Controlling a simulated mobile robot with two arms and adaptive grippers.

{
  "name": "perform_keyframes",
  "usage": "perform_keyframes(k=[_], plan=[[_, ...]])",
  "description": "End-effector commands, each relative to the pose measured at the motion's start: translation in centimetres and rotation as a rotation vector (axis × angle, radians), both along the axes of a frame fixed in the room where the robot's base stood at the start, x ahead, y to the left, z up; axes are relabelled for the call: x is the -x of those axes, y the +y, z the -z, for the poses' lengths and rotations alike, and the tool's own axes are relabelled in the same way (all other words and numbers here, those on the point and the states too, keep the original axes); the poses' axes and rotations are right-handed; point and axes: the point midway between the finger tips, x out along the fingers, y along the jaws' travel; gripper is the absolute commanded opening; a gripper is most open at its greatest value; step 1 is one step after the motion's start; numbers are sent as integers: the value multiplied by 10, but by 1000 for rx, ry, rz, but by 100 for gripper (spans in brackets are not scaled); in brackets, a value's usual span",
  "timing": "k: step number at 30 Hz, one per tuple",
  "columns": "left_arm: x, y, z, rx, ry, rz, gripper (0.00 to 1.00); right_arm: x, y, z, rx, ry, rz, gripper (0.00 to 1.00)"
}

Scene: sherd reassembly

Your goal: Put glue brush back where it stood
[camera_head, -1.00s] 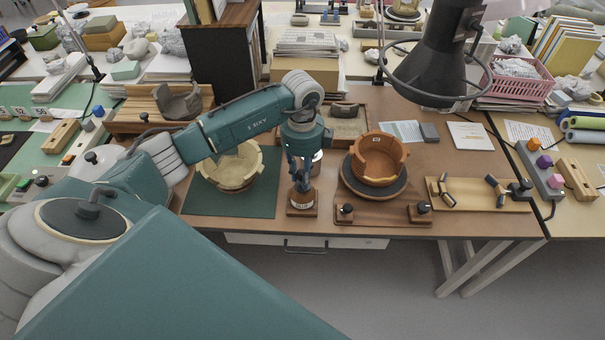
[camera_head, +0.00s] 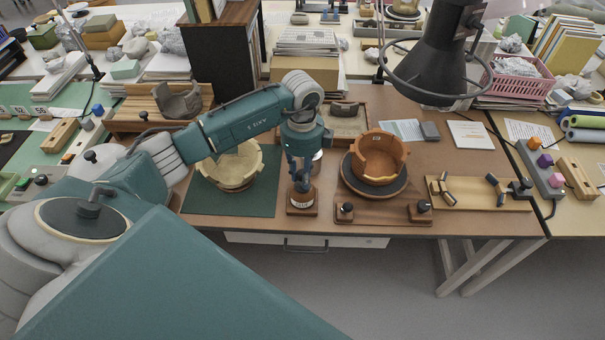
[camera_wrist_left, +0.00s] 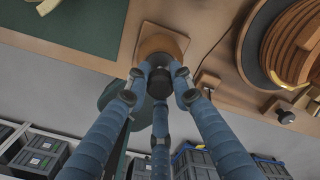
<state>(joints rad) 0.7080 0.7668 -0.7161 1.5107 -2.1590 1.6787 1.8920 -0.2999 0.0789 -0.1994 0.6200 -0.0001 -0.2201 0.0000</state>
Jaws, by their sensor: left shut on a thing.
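My left gripper (camera_head: 301,186) points down in front of the bench, just above a small square wooden stand (camera_head: 302,208) with a pale label. In the left wrist view its blue fingers (camera_wrist_left: 160,78) close together on a dark, round-ended piece (camera_wrist_left: 160,86), which I take to be the glue brush. The stand (camera_wrist_left: 165,40) lies directly beyond the fingertips there. The fingers hide most of the brush, and I cannot tell whether its lower end is in the stand. My right gripper is not in view.
An orange-brown broken pot (camera_head: 379,155) on a dark turntable (camera_head: 347,175) stands close right of the stand. A cream bowl (camera_head: 229,172) is on a green mat (camera_head: 262,197) at left. A lamp (camera_head: 435,75) hangs at upper right. The bench's front edge is close.

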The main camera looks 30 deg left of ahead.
Motion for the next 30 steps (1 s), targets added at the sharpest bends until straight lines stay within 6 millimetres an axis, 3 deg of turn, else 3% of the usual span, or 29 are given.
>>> perform_keyframes(k=[1,2,5,17,30], plan=[[0,0,0,0,0,0,8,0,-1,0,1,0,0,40],[0,0,0,0,0,0,27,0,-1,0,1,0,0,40],[0,0,0,0,0,0,45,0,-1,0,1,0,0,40],[-1,0,-8,0,-2,0,45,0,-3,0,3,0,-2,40],[-1,1,-94,-1,-3,0,45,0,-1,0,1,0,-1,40]])
